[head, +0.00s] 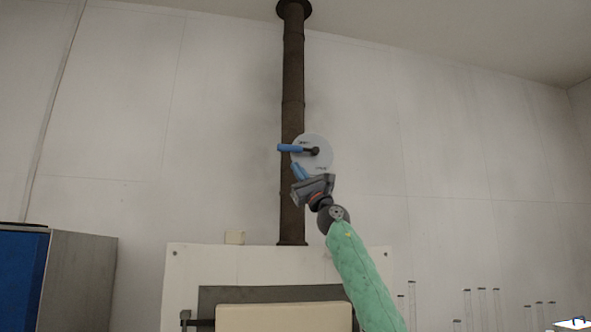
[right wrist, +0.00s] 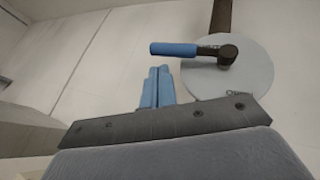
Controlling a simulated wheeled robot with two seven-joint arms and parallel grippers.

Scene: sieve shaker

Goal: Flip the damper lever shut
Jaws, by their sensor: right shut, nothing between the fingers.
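The damper lever (head: 291,148) has a blue grip and a dark pivot. It points left, about level, from a pale round dial plate (head: 318,165) on the brown flue pipe. In the right wrist view the lever (right wrist: 175,49) and the dial plate (right wrist: 240,75) show large; the small lettering on the plate is hard to read. My right gripper (head: 298,171) has its blue fingers shut and empty, just below the lever's grip. In the right wrist view the fingers (right wrist: 157,86) appear below the grip with a gap. My left gripper is not in view.
The flue pipe (head: 292,75) runs up the wall to the ceiling. Below it stands a pale furnace housing (head: 205,262) with a cream block front (head: 284,318). A blue and grey cabinet (head: 82,280) is at the left. The space around the dial is otherwise clear.

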